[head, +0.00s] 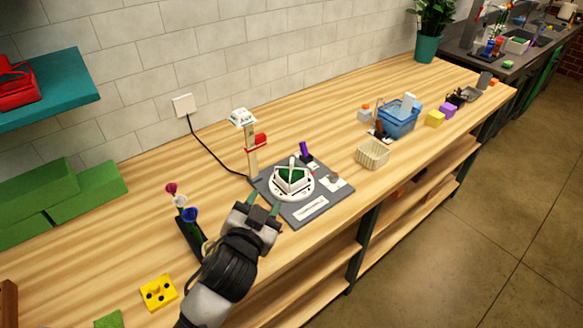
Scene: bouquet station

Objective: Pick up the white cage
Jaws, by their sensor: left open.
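A white piece with raised edges and an upright white bar (291,172) sits around a green block on a round white base, on a grey mat (313,207). A second white, openwork-looking piece (242,117) sits on top of a post behind the mat. Both are small in the head view, and I cannot tell for sure which is the cage. My left gripper (264,203) is open and empty at the mat's near left edge, short of the round base and apart from both white pieces. My right gripper is not in view.
A cream basket (373,153) and a blue crate (397,121) stand to the right. A dark holder with several flowers (190,215) is left of my arm, near a yellow block (158,292). A black cable runs from the wall to the post. The back of the bench is mostly clear.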

